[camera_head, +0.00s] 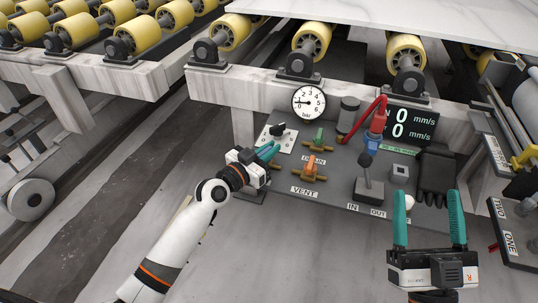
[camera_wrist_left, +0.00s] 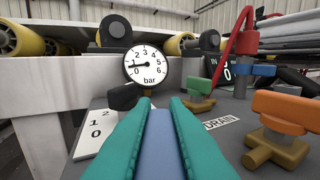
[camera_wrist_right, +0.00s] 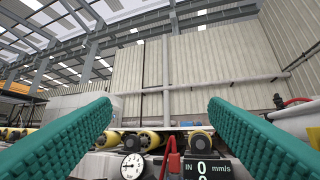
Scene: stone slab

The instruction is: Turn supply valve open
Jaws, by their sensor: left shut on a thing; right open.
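My left gripper (camera_head: 268,151) is at the left side of the grey valve panel (camera_head: 337,200), left of the green and orange valves. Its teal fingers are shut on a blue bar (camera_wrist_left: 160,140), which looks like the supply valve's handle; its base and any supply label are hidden. The gauge (camera_head: 308,102) in bar stands behind, its needle pointing left near 1, as the left wrist view also shows (camera_wrist_left: 146,64). My right gripper (camera_head: 429,206) is open and empty, at the panel's front right; its spread fingers also show in the right wrist view (camera_wrist_right: 160,110).
The green-handled valve (camera_head: 318,137) and the orange-handled valve (camera_head: 311,164), near the VENT label, sit close right of my left gripper. A black knob (camera_head: 277,130) is just behind it.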

